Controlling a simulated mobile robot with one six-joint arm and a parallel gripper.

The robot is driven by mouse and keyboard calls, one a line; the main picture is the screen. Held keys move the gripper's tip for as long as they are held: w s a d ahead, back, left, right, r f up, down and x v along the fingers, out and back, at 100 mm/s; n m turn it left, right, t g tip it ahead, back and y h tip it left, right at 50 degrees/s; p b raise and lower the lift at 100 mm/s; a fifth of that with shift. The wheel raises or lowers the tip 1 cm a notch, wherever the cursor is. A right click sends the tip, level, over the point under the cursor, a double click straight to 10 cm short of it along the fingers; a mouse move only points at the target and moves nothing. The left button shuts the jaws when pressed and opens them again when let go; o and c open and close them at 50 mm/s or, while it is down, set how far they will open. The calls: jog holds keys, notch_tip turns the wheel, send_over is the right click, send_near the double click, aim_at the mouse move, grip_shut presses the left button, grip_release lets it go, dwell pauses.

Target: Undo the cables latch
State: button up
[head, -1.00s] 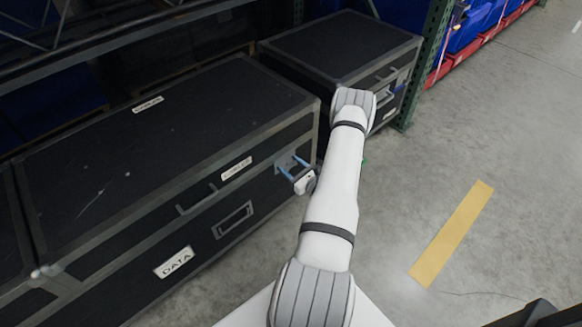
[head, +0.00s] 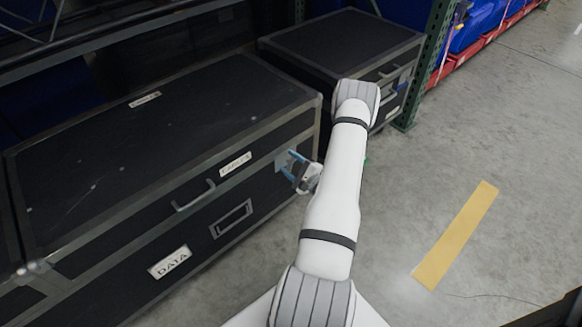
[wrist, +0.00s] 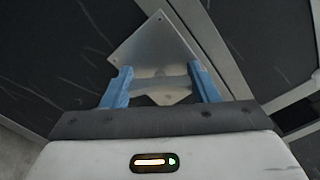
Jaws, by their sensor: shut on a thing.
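The cables latch is a silvery metal plate (wrist: 155,45) on the front of a large black case (head: 150,140), near its right end. It sits right of the white label that seems to read CABLES (head: 235,164). My gripper (head: 289,158) reaches it from the right with its blue fingers. In the wrist view my gripper (wrist: 161,78) has one finger on each side of the latch's lower part and is shut on it. A dull metal piece shows between the fingers; its exact shape and whether the latch is turned cannot be told.
A DATA label (head: 170,262) and a handle (head: 194,196) are on the case front. A second black case (head: 340,45) stands behind to the right, beside a green rack post (head: 425,70). Grey floor with a yellow stripe (head: 455,235) is clear at right.

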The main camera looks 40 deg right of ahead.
jog(key=n, duration=0.1)
jog(key=n+b, duration=0.1)
jog(key=n, duration=0.1)
jog(key=n+b, duration=0.1)
jog(key=shift+a+f, duration=0.1)
jog(key=shift+f, duration=0.15)
jog(key=shift+n+b, duration=0.95)
jog(key=shift+n, duration=0.55)
jog(key=shift+r, duration=0.1)
jog(key=o, duration=1)
jog(key=s, duration=0.2)
jog(key=s+p, duration=0.1)
jog(key=s, duration=0.2)
jog(key=s+p, duration=0.1)
jog(key=s, duration=0.2)
jog(key=shift+d, duration=0.35)
jog(key=shift+w+r, duration=0.1)
